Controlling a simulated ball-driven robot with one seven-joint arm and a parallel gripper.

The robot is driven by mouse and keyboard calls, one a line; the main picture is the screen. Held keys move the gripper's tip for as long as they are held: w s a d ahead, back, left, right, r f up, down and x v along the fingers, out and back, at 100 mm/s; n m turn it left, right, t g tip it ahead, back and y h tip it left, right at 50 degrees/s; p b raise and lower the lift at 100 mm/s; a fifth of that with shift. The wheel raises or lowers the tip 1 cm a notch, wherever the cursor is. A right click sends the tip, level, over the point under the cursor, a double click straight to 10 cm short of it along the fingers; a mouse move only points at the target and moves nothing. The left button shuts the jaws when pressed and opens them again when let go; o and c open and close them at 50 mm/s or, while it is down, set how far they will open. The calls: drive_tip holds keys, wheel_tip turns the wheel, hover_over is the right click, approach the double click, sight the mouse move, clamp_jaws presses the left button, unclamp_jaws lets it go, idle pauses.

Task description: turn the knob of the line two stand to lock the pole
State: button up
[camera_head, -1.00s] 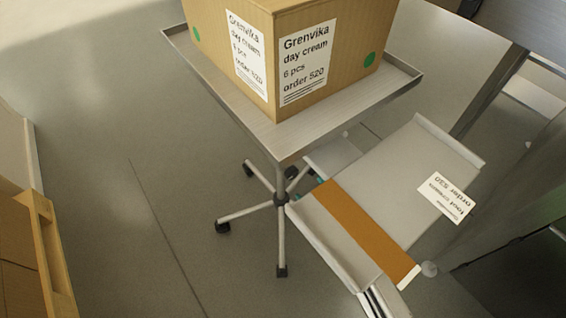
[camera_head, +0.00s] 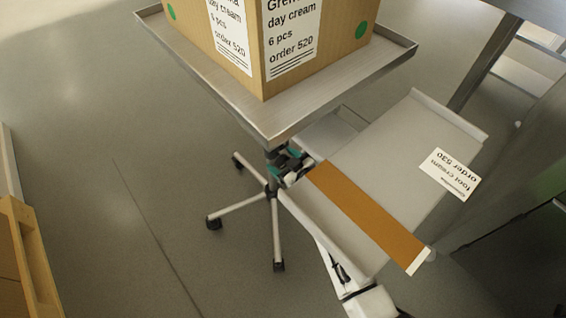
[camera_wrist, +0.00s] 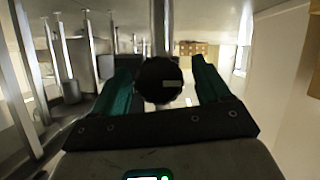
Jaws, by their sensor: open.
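The stand has a square metal tray (camera_head: 190,68), a pole and a dark-wheeled base (camera_head: 272,195). In the wrist view, the pole (camera_wrist: 161,32) rises behind a round black knob (camera_wrist: 158,82). My gripper (camera_wrist: 160,84) is open, with one teal finger on each side of the knob. Small gaps show between knob and fingers. The head view shows my gripper (camera_head: 287,162) just under the tray's front corner, beside the pole. I cannot make out the knob in the head view.
A cardboard box (camera_head: 318,60) labelled order 520 stands on the stand's tray. A grey surface (camera_head: 385,140) with an orange band and an order 530 label lies close on the right, above my arm. A wooden pallet (camera_head: 25,255) is at lower left. Floor at left is clear.

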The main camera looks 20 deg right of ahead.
drive_tip(key=shift+c, duration=0.4)
drive_tip(key=c, duration=0.9)
drive_tip(key=shift+w+d+f+m+g+y+b, duration=0.1)
drive_tip(key=shift+m+g+y+b, duration=0.2)
drive_tip(key=shift+m+y+b, duration=0.7)
drive_tip(key=m+y+b, duration=0.2)
drive_tip(key=m+b, duration=0.1)
drive_tip(key=shift+m, duration=0.4)
drive_tip(key=m+y+b, duration=0.1)
drive_tip(key=m+y, duration=0.1)
drive_tip(key=m, duration=0.2)
drive_tip(key=shift+d+y+b, duration=0.1)
drive_tip(key=shift+y+b, duration=0.2)
drive_tip(key=shift+b, duration=0.05)
drive_tip(key=shift+m+y+b, duration=0.5)
drive_tip(key=shift+m+y, duration=0.1)
drive_tip(key=shift+m, duration=1)
drive_tip(key=shift+t, duration=0.4)
